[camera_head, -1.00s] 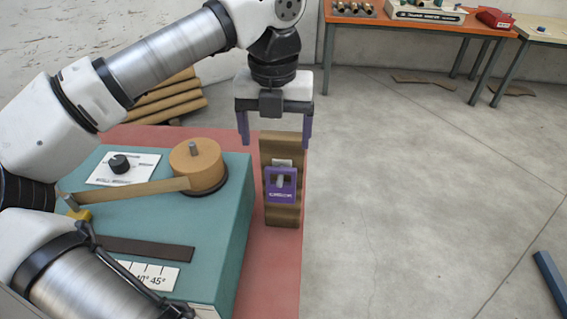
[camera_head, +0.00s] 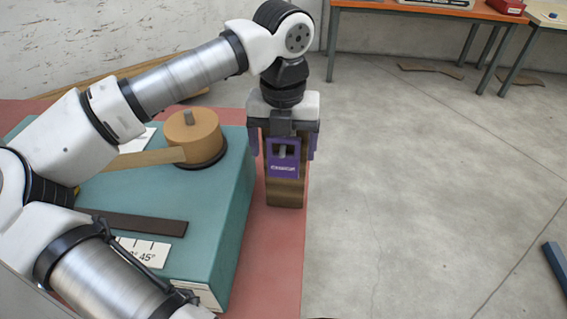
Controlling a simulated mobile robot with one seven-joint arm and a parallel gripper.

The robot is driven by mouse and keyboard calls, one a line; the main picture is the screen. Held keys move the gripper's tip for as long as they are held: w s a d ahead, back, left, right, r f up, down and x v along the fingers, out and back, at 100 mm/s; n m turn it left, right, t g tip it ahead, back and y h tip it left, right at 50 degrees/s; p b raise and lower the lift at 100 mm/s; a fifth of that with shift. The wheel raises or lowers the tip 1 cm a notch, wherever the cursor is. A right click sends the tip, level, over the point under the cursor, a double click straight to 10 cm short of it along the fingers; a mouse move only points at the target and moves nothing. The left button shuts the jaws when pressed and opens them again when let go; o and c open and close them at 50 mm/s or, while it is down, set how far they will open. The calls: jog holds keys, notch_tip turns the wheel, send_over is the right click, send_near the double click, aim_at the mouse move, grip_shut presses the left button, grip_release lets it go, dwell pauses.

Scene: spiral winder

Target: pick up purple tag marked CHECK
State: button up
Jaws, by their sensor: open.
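The purple tag (camera_head: 284,169) hangs on the front of a brown wooden block stand (camera_head: 285,196). The tag has a square window with a grey peg showing through it and pale lettering below, too small to read. My gripper (camera_head: 283,154) is open just above the stand. Its purple fingers reach down on the left and right sides of the tag, apart from it as far as I can see. Whether the fingers are level with the tag in depth is hard to tell.
The teal winder (camera_head: 222,215) stands left of the stand, with a tan spool (camera_head: 192,138) and strip on top. Both are on a red surface (camera_head: 283,255). An orange table (camera_head: 400,11) stands at the back.

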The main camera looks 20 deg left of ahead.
aim_at(288, 167)
notch_tip(288, 167, down, 2)
jog(key=shift+f+b, duration=0.25)
jog(key=shift+b, duration=0.15)
jog(key=c, duration=1.1)
jog(key=shift+r, duration=0.1)
